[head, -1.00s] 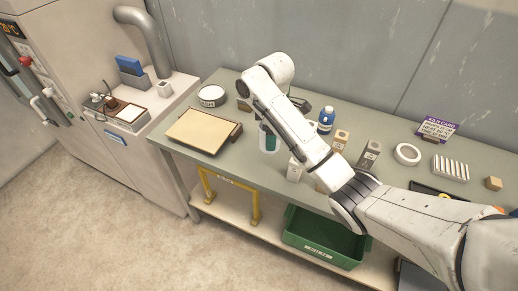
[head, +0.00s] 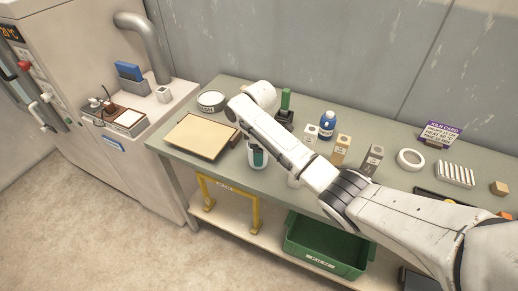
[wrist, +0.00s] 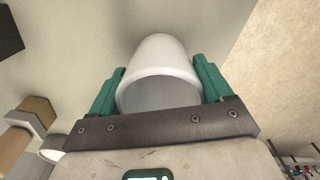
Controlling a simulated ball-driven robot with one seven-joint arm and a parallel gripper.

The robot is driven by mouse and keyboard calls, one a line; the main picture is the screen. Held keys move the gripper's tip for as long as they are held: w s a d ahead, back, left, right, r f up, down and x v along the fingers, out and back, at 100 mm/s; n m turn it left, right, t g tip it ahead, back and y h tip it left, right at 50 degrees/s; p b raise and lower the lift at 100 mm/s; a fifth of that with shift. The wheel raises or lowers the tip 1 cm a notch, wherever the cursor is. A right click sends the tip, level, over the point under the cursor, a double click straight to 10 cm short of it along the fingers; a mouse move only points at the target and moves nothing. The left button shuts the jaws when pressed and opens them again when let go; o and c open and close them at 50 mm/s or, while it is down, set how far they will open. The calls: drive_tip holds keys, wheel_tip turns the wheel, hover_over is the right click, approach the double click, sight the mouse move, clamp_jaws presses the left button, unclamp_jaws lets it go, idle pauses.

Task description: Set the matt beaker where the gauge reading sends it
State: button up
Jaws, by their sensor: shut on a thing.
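My gripper (wrist: 158,88) has teal fingers and is shut on a plain white beaker (wrist: 160,60), whose open mouth faces the wrist camera. In the head view my gripper (head: 258,158) is over the front part of the grey-green bench, just right of the tan board, with the beaker (head: 257,166) between its fingers. I cannot tell whether the beaker touches the bench. A display reading 20 °C (head: 10,33) is on the cabinet at the far left. A purple kiln card (head: 440,134) stands at the back right; its small text is only partly readable.
The tan board (head: 195,136) lies left of my gripper, with a round white dish (head: 212,101) behind it. A green bin (head: 325,243) sits below the bench.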

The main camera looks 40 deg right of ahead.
drive_tip(key=shift+f, duration=0.15)
drive_tip(key=o, duration=1.2)
drive_tip(key=shift+r+p, duration=0.95)
drive_tip(key=shift+r, duration=5.25)
